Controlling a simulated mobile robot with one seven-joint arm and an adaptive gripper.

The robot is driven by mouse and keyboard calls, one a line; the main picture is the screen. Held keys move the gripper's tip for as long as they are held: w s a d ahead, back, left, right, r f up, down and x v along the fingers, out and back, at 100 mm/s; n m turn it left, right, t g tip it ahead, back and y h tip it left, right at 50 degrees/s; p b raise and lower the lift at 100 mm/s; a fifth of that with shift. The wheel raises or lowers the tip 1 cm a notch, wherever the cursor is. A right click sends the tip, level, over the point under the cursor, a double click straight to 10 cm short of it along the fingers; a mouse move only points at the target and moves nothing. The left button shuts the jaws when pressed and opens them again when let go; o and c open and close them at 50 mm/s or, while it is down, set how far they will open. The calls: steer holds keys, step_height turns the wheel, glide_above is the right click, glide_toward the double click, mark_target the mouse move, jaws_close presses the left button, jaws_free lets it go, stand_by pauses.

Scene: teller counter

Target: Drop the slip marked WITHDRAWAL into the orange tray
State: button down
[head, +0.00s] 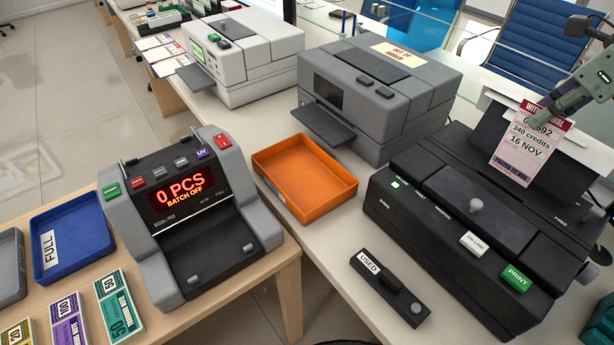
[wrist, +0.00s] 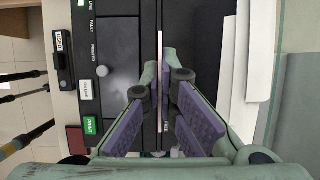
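The slip (head: 522,153) is pale pink with a red header whose word is partly covered, showing "WIT" and "AL". It reads "340 credits" and "16 NOV". My gripper (head: 541,110) is shut on its top edge, and the slip hangs upright above the black printer at the right. In the wrist view the slip (wrist: 160,60) shows edge-on as a thin pink line between the fingertips (wrist: 160,90). The orange tray (head: 305,181) lies empty on the counter, well left of my gripper in the head view; it is not in the wrist view.
The black printer (head: 450,225) with a green PRINT button stands right of the tray. A grey printer (head: 385,95) stands behind it, and a counting machine (head: 190,215) is to its left. A small "USED" stamp-like item (head: 388,287) lies in front. A blue tray (head: 72,240) is farther left.

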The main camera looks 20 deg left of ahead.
stand_by(0.3)
steer(key=shift+f+b, duration=0.75)
steer(key=shift+r, duration=0.15)
steer(key=shift+a, duration=0.1)
